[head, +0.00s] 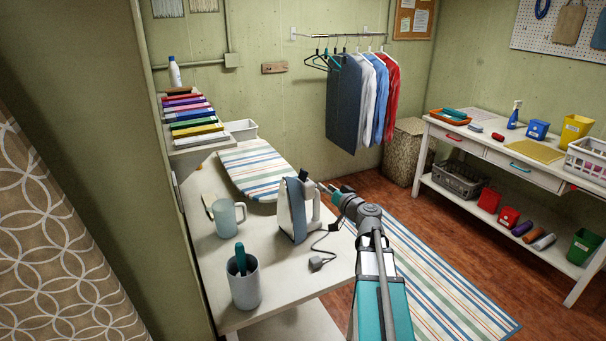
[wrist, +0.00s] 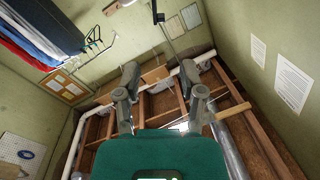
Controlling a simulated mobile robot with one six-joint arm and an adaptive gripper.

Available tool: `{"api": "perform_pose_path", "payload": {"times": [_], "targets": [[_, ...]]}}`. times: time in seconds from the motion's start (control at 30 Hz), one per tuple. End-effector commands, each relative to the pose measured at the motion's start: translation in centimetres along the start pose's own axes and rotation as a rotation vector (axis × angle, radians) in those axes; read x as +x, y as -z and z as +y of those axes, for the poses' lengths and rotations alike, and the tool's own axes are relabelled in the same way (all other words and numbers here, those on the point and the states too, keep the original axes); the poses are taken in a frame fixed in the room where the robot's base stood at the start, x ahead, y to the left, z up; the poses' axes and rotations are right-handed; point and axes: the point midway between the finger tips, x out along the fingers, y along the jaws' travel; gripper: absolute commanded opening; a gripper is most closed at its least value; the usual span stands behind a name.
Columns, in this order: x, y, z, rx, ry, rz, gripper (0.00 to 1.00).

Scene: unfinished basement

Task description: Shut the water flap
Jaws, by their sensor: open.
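The iron (head: 298,212), white and dark blue-grey, stands upright on the white table, with its cord trailing to the right. A small dark piece (head: 304,175) sticks up at its top; it may be the water flap, but I cannot tell its angle. My gripper (head: 324,187) is just right of the iron's upper part in the head view. I cannot tell whether it touches the iron. In the wrist view my gripper (wrist: 162,84) has its two fingers spread with nothing between them. The iron and flap do not show in the wrist view.
The white table (head: 205,262) also holds a blue-grey mug (head: 228,218), a grey cup (head: 244,286) with a teal-handled item, and the iron's plug (head: 318,262). A striped ironing board (head: 255,168) lies behind the iron. Hanging clothes (head: 345,105) are farther back. A striped rug covers the floor at right.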

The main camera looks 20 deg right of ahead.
Motion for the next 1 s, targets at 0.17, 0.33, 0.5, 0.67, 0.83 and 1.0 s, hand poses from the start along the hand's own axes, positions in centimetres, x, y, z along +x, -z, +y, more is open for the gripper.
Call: {"api": "perform_pose_path", "payload": {"times": [0.17,0.33,0.5,0.67,0.83,1.0], "targets": [[0.0,0.0,-0.1,0.000,0.001,-0.001,0.51],[0.1,0.0,-0.1,0.000,0.001,-0.002,0.51],[0.9,0.0,0.0,-0.001,0.002,-0.002,0.51],[2.4,0.0,0.0,-0.001,0.003,-0.003,0.51],[4.8,0.0,0.0,-0.001,0.003,-0.003,0.51],[7.4,0.0,0.0,-0.001,0.002,-0.003,0.51]]}}
